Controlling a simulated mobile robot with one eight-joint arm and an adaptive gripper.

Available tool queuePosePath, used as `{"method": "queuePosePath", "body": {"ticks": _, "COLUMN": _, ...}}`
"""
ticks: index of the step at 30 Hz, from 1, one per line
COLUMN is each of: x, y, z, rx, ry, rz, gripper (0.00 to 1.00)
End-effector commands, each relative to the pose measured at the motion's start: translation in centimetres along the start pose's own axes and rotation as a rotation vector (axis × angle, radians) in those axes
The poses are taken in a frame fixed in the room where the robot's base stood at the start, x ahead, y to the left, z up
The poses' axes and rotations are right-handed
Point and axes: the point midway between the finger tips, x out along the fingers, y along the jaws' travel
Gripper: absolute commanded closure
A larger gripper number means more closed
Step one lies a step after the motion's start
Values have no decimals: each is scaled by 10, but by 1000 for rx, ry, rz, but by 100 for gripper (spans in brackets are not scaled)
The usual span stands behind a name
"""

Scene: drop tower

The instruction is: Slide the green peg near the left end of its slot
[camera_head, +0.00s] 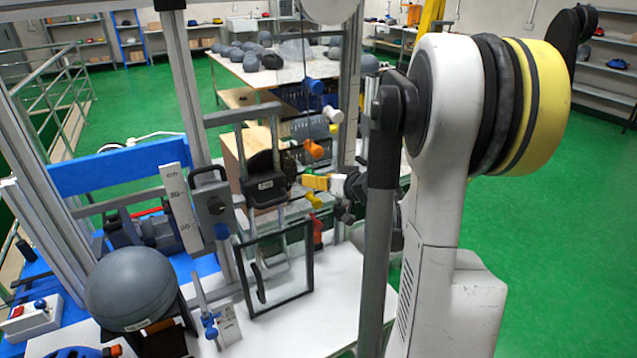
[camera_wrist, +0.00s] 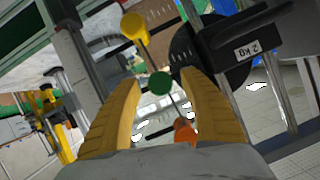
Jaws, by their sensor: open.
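The green peg (camera_wrist: 159,83) shows as a round green end in the wrist view, with its thin rod behind it. It appears between the two yellow fingertips of my gripper (camera_wrist: 158,80), with a gap on each side. The gripper is open and empty; how far the peg reaches between the fingers I cannot tell.
A blue peg (camera_head: 315,86) and a white peg (camera_head: 332,115) stand above, and a red one (camera_head: 317,229) below. The black 2 kg weight (camera_head: 264,185) hangs close to the left. A black frame (camera_head: 276,270) stands on the white table below.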

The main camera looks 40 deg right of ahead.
Motion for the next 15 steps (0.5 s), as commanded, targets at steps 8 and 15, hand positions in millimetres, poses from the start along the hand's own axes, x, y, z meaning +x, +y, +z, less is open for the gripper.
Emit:
{"method": "queuePosePath", "body": {"ticks": 8, "x": 0, "y": 0, "z": 0, "rx": 0, "ry": 0, "rz": 0, "gripper": 59}}
{"method": "queuePosePath", "body": {"ticks": 15, "x": 0, "y": 0, "z": 0, "rx": 0, "ry": 0, "rz": 0, "gripper": 100}}
